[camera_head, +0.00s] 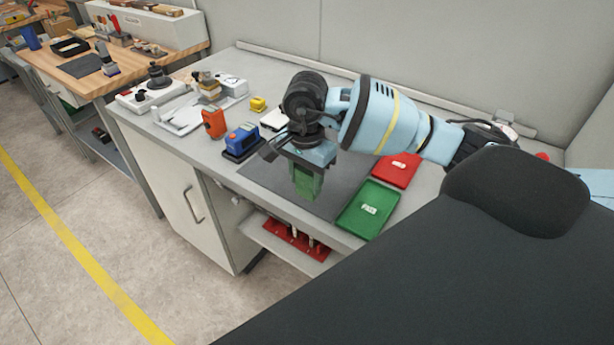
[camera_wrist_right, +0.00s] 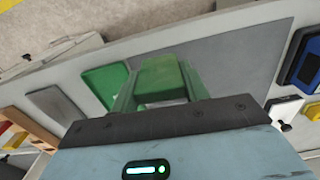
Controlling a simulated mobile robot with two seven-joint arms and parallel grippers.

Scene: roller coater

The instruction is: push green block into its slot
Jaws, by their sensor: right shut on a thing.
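My right gripper (camera_head: 306,172) points down over the grey mat on the bench. It is shut on the green block (camera_head: 305,188), which hangs below the jaws above the mat's front part. In the right wrist view the green block (camera_wrist_right: 160,78) sits between the fingers, its near end hidden by the gripper body. I cannot make out a slot for it in either view. My left gripper is not in view.
Right of the block lie a green tray (camera_head: 368,209) and a red tray (camera_head: 396,169). To the left stand a blue device (camera_head: 242,138), an orange device (camera_head: 214,123) and a small yellow block (camera_head: 258,104). The grey mat (camera_head: 262,178) has bare room.

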